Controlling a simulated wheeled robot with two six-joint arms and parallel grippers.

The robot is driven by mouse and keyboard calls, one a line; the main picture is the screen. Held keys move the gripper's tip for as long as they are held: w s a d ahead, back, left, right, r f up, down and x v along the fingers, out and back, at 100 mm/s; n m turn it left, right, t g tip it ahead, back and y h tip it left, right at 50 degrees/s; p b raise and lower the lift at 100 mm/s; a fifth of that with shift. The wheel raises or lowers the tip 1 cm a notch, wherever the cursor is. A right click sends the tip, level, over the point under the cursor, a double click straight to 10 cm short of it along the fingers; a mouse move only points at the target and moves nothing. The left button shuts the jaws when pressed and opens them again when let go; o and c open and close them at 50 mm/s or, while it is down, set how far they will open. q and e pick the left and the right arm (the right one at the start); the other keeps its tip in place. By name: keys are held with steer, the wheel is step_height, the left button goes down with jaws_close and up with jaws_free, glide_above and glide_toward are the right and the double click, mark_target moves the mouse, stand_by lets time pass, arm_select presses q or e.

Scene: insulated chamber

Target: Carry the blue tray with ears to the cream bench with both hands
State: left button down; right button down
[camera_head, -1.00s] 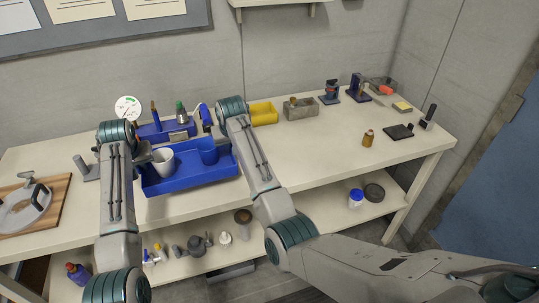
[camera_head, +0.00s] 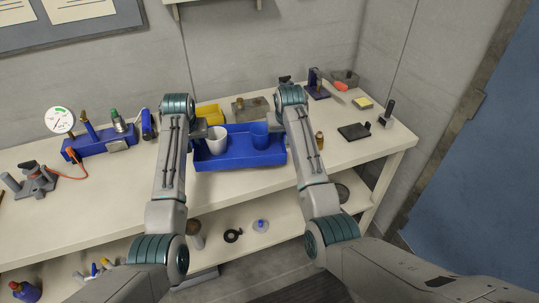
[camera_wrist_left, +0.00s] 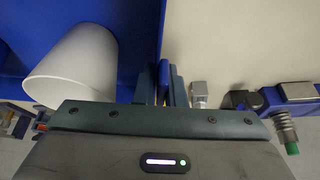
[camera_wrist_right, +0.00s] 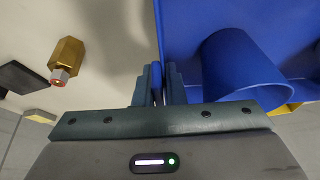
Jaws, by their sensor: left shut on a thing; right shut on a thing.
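The blue tray with ears (camera_head: 238,160) is over the cream bench (camera_head: 115,185), in front of the yellow bin; whether it touches the top I cannot tell. A white cup (camera_head: 217,143) stands in its left part and a blue cup (camera_head: 260,135) in its right part. My left gripper (camera_head: 199,133) is shut on the tray's left ear; its jaws (camera_wrist_left: 166,85) show at the tray wall (camera_wrist_left: 140,45). My right gripper (camera_head: 286,128) is shut on the right ear; its jaws (camera_wrist_right: 158,85) show beside the tray (camera_wrist_right: 185,25). Both ears are mostly hidden by the jaws.
A brass fitting (camera_head: 319,141) stands close right of the tray. The yellow bin (camera_head: 210,115) and a grey box (camera_head: 250,109) are behind it. A blue gauge rack (camera_head: 98,145) is to the left. Bare bench top lies left and front right of the tray.

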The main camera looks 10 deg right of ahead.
mark_target(200, 151)
arm_select(q)
steer(key=shift+w+d, duration=0.2)
steer(key=shift+d, duration=0.55)
arm_select(e)
steer(key=shift+d, duration=0.7)
arm_select(q)
steer(key=shift+a, duration=0.1)
arm_select(e)
steer(key=shift+a, duration=0.1)
arm_select(q)
steer(key=shift+a, duration=0.15)
arm_select(e)
steer(key=shift+a, duration=0.1)
